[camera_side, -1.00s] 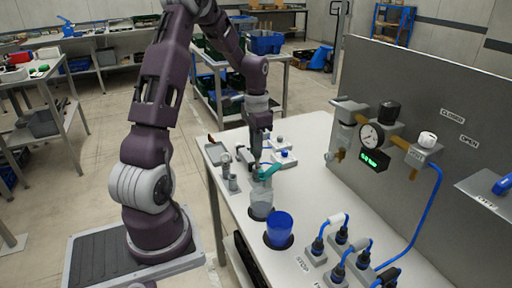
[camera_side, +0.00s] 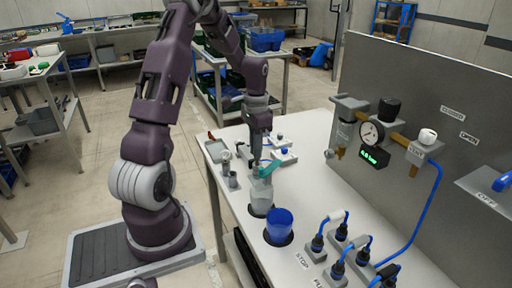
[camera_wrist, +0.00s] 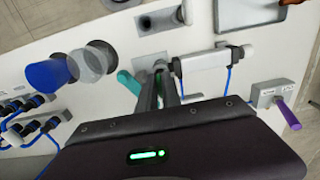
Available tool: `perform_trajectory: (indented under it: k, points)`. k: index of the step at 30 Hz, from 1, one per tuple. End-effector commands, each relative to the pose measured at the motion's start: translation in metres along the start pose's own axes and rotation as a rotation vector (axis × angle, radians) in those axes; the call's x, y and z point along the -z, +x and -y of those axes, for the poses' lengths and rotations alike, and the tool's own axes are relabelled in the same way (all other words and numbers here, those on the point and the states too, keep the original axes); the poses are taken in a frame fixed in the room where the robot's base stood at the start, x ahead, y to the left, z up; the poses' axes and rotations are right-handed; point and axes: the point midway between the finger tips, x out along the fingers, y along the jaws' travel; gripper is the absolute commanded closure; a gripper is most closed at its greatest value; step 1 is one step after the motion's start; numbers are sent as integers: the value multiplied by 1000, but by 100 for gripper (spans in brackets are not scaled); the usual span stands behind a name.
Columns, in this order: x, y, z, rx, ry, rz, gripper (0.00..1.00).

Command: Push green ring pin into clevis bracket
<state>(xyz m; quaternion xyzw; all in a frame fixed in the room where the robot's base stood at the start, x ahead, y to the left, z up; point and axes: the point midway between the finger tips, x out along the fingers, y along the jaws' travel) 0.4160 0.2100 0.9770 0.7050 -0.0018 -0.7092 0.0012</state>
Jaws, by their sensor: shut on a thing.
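My gripper (camera_wrist: 160,78) points down at the far part of the white bench; it also shows in the side view (camera_side: 256,158). Small grey upright fittings (camera_side: 228,172) stand on the bench left of my gripper in the side view. I cannot tell which part is the clevis bracket, or whether the pin touches it.
A clear cup (camera_side: 261,196) and a blue cup (camera_side: 279,225) stand nearer the camera. Blue cable plugs (camera_side: 340,250) crowd the front right. A panel with a gauge (camera_side: 371,133) rises at right.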

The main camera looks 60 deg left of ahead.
Motion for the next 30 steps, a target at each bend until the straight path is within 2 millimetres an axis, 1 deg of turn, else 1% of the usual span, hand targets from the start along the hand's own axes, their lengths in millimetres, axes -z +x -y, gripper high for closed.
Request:
perform_trajectory:
  k: [6, 16, 30]
  points:
    - [0, 5, 0, 1, 0, -1, 100]
    - [0, 5, 0, 0, 0, 0, 100]
    - [0, 13, 0, 0, 0, 0, 100]
